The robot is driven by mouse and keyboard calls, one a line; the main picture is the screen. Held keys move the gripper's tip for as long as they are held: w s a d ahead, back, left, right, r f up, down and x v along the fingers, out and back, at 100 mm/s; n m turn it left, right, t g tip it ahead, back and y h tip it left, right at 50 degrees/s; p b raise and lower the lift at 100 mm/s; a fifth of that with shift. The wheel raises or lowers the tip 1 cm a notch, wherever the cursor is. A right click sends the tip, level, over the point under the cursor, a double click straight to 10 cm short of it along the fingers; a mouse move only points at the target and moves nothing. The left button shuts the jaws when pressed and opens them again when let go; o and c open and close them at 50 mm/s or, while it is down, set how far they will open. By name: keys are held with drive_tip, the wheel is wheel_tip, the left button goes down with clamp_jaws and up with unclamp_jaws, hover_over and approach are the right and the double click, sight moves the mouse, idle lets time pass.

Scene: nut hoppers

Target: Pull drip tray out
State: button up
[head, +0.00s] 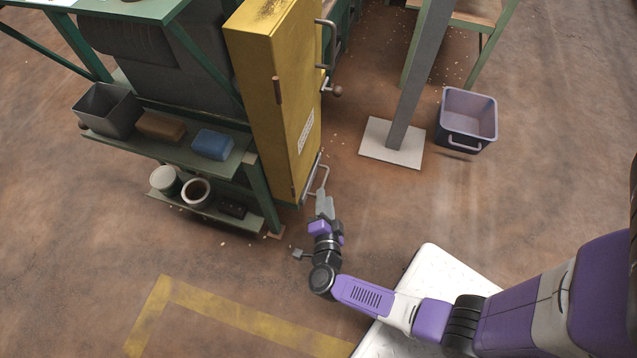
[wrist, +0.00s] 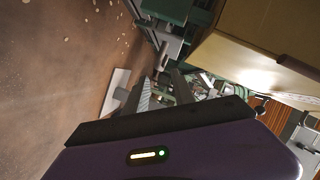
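The drip tray shows in the head view as a narrow grey front edge (head: 309,183) low on the tall yellow hopper (head: 275,100). Its bar handle (head: 325,177) stands out to the right. The rest of the tray is hidden inside or under the hopper. My gripper (head: 322,196) is at the lower end of this handle, very close to it. In the wrist view my gripper (wrist: 163,90) shows two fingers with a gap between them, so it looks open. I cannot tell whether the handle lies between the fingers or whether they touch it.
A green shelf rack (head: 190,150) with a grey bin (head: 107,110), a brown block (head: 160,127), a blue block (head: 212,144) and pots stands left of the hopper. Floor in front is clear.

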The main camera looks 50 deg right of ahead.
sight(324, 182)
drive_tip(key=b+x, duration=0.3)
drive_tip(key=x, duration=0.3)
drive_tip(key=shift+a+f, duration=0.1)
drive_tip(key=shift+f, duration=0.05)
drive_tip(key=shift+w+d, duration=0.45)
drive_tip(key=shift+d, duration=0.15)
clamp_jaws()
idle(0.8)
